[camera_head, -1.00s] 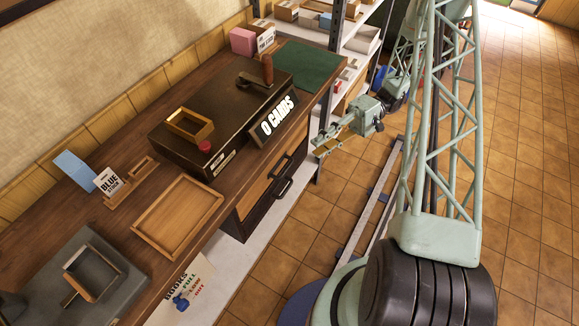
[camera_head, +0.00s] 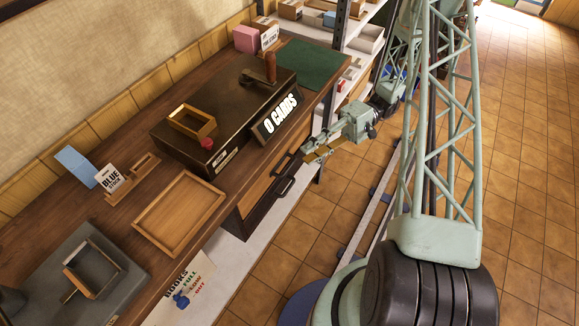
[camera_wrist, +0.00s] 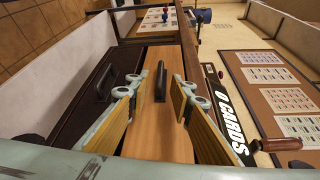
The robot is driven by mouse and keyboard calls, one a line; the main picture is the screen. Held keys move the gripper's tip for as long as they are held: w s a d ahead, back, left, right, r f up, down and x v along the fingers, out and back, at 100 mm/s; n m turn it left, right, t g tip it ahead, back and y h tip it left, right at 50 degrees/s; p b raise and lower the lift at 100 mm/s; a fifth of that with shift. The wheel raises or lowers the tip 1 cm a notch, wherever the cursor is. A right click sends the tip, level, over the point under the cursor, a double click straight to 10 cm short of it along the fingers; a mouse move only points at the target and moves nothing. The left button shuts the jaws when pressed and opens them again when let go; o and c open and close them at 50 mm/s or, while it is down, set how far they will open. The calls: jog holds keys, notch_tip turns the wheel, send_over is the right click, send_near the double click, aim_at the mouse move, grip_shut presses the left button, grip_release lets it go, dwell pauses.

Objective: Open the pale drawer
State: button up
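The pale drawer (camera_head: 257,192) has a light wood front under the bench top. It fills the middle of the wrist view (camera_wrist: 160,130) and looks shut. Its dark bar handle (camera_wrist: 160,82) shows between my fingertips in that view. My gripper (camera_wrist: 158,82) is open, with one finger on each side of the handle. I cannot tell whether the fingertips reach around it or stop short. In the head view my gripper (camera_head: 308,155) is close in front of the drawer fronts.
A dark drawer (camera_wrist: 75,105) with its own handle (camera_wrist: 104,83) lies beside the pale one. Above is the bench top with the dark press (camera_head: 225,120) and its "0 CARDS" sign (camera_head: 279,117). A wooden tray (camera_head: 180,213) sits near the bench edge. Floor is clear in front.

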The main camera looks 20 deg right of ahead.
aim_at(290, 165)
jog(key=shift+b+x, duration=0.6)
jog(key=shift+x, duration=3.7)
jog(key=shift+c, duration=0.2)
grip_shut()
